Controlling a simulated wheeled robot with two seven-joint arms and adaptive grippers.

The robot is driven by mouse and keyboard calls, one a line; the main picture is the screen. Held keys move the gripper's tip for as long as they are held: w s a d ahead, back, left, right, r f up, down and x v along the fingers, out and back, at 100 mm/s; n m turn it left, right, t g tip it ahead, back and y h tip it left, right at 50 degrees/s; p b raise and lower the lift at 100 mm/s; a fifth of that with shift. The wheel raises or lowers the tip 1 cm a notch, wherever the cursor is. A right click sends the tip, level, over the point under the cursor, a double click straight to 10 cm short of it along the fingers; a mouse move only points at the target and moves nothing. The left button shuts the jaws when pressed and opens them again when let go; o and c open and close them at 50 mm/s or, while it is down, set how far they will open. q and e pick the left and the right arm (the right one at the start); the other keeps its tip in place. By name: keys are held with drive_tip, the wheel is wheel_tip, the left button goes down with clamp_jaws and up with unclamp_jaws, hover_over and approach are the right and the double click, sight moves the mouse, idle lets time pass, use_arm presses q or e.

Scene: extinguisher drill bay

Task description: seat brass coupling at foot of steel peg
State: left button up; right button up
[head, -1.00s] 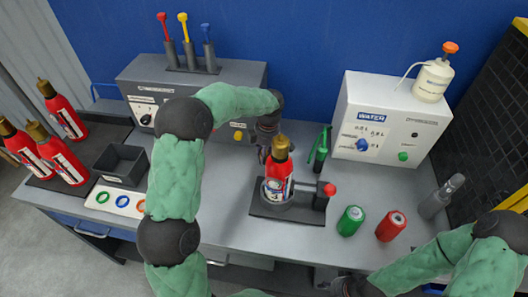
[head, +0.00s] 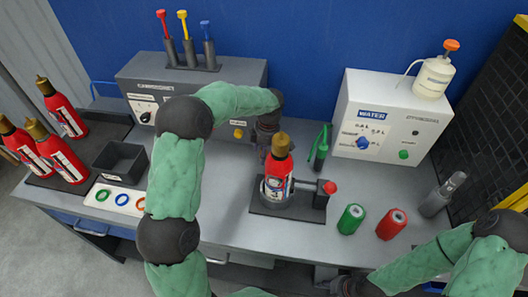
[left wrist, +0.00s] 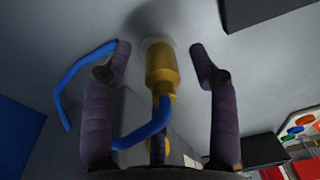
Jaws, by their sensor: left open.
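A brass coupling (left wrist: 161,68) with a blue hose (left wrist: 148,132) running from its near end shows in the left wrist view. It stands between the two fingers of my left gripper (left wrist: 160,58), which is open, with a gap on both sides. The coupling's far end is near a pale round patch on the grey surface. I cannot make out the steel peg. In the head view my left gripper (head: 266,142) is just behind the red extinguisher and partly hidden. My right gripper (head: 345,286) is at the bottom edge, too cut off to read.
A red extinguisher (head: 279,167) stands in a dark holder (head: 300,211) on the bench. A green can (head: 351,219) and a red can (head: 391,224) stand to its right. A white WATER box (head: 390,115) is at the back right.

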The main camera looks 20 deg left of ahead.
use_arm(q)
wheel_tip(320, 180, up, 12)
drive_tip(key=shift+w+d, duration=0.3)
drive_tip(key=shift+d, duration=0.15)
drive_tip(key=shift+f, duration=0.1)
idle(0.6)
